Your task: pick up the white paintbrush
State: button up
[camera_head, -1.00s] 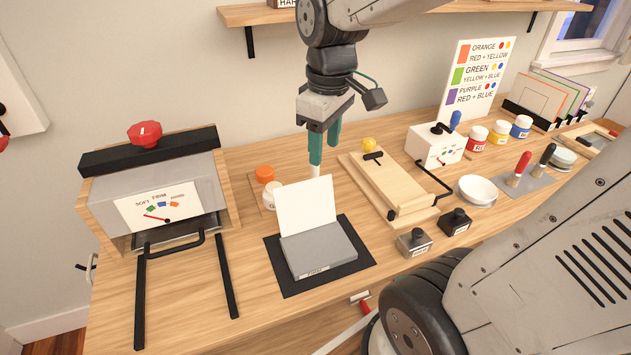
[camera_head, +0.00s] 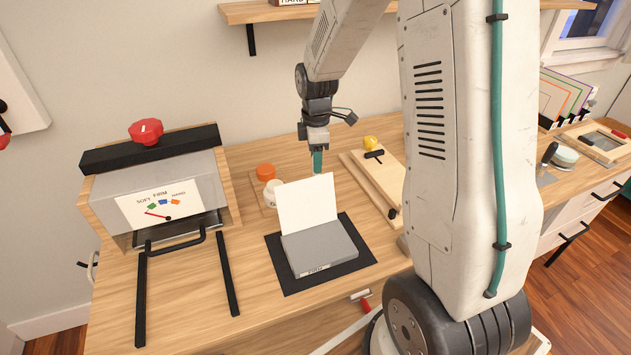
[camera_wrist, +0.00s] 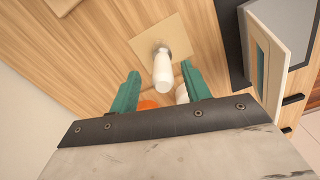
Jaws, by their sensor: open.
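The white paintbrush (camera_wrist: 162,70) shows in the wrist view as a pale, rounded shaft with a dark patch at its far end, over a small tan board (camera_wrist: 178,32). My gripper (camera_wrist: 160,71) is open, with one teal finger on each side of the shaft and a visible gap to both. In the head view my gripper (camera_head: 317,168) points down behind the upright white sheet (camera_head: 307,205). The brush cannot be made out there; the fingers and sheet cover that spot.
An orange-lidded jar (camera_head: 265,172) and a white-lidded jar (camera_head: 271,192) stand just left of the gripper. A grey block (camera_head: 320,248) on a black mat is in front. The press (camera_head: 155,190) stands left.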

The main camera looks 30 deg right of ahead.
notch_tip(320, 180, down, 4)
jog(key=shift+s+a+f, duration=0.1)
jog(key=shift+a, duration=0.05)
grip_shut()
dwell(0.3)
notch_tip(320, 180, up, 10)
jog(key=shift+r, duration=0.1)
dwell(0.3)
